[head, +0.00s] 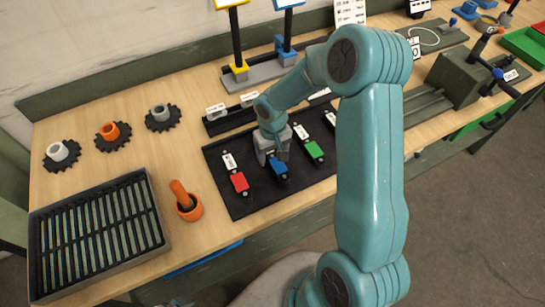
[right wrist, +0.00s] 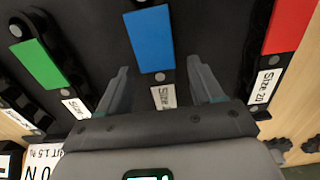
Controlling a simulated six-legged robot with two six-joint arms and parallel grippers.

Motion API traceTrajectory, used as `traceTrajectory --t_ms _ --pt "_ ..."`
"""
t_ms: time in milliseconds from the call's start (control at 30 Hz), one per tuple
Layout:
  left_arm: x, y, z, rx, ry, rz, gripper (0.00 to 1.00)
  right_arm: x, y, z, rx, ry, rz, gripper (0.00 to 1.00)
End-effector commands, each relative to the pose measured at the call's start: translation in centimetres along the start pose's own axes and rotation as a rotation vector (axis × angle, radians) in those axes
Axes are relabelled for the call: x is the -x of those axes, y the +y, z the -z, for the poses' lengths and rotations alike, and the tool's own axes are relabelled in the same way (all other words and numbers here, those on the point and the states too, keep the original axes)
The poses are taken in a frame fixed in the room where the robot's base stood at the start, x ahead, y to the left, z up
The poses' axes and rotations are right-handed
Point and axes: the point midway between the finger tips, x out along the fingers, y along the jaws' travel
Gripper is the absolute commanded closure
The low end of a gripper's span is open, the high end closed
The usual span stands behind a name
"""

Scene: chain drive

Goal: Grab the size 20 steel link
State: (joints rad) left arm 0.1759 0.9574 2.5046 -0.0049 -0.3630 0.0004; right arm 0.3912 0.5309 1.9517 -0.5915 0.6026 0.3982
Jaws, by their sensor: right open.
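Several dark links with coloured plates and white labels lie on a black mat (head: 245,207). The red link (head: 239,182) is leftmost in the head view; in the right wrist view its label (right wrist: 264,87) seems to read "Size 20". The blue link (head: 279,172) is in the middle; its label (right wrist: 163,96) is only partly readable. The green link (head: 313,150) is to its right. My right gripper (head: 274,157) is open above the blue link. In the right wrist view its fingers (right wrist: 158,68) stand either side of that link, apparently not touching it. My left gripper is out of view.
A slotted dark tray (head: 160,222) and an orange cup (head: 190,209) stand left of the mat. Several gear-like parts (head: 111,134) lie behind. A block with labels (head: 216,110) is behind the mat. A vise (head: 455,78) is at right.

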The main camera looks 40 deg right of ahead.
Motion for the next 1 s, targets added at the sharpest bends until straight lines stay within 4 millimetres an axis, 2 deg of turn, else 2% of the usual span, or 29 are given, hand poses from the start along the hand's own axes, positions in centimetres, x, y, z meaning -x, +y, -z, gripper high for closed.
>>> traceTrajectory --t_ms 100,133,300,333,633,767,867,1000 --pt "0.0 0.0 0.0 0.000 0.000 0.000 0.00 0.0 0.0 0.0 0.000 0.000 0.000 0.34" --pt "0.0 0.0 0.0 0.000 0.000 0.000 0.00 0.0 0.0 0.0 0.000 0.000 0.000 0.41" --pt "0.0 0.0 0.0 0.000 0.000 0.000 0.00 0.0 0.0 0.0 -0.001 0.000 0.000 0.96" --pt "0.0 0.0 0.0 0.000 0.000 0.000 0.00 0.0 0.0 0.0 -0.001 0.000 0.000 1.00" --pt "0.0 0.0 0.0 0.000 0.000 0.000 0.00 0.2 0.0 0.1 -0.001 0.002 0.000 1.00" --pt "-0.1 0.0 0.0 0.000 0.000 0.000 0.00 1.0 0.0 0.1 -0.003 0.005 -0.001 1.00" --pt "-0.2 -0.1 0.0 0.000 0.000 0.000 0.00 2.3 0.0 0.2 -0.002 0.007 -0.001 1.00" --pt "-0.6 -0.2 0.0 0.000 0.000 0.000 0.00 5.7 0.0 0.2 -0.002 0.010 -0.001 1.00"
